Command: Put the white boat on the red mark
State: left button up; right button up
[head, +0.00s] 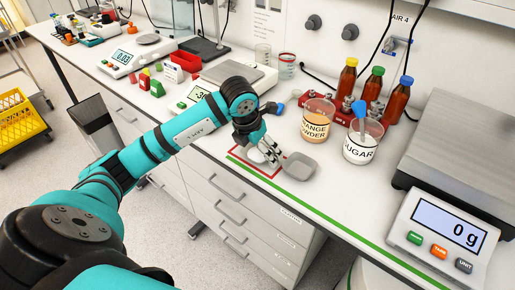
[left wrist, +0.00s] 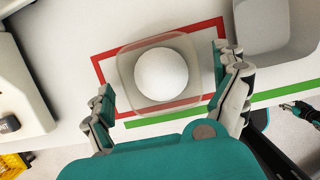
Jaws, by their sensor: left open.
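The white boat (left wrist: 124,72), a squarish translucent dish with a round white heap in it, sits inside the red mark (left wrist: 101,72), a red rectangle outline on the bench. In the head view the boat (head: 257,156) is partly hidden by my left gripper (head: 268,156), and the red mark (head: 238,160) shows around it. My left gripper (left wrist: 165,75) is open, one finger on each side of the boat, with gaps visible on both sides. A small dark and teal part at the right edge of the left wrist view looks like my right gripper (left wrist: 300,109); its jaws are unclear.
A grey dish (head: 300,167) lies just right of the red mark. Beakers of orange powder (head: 316,122) and sugar (head: 361,142) stand behind it. A large scale (head: 442,226) reads 0 g at the right. A green line (head: 330,218) runs along the front edge.

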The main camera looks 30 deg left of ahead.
pick_arm(q)
jog(key=shift+r, duration=0.45)
jog(key=v, duration=1.1)
jog(key=shift+s+r+b, duration=0.2)
jog(key=shift+b, duration=0.15)
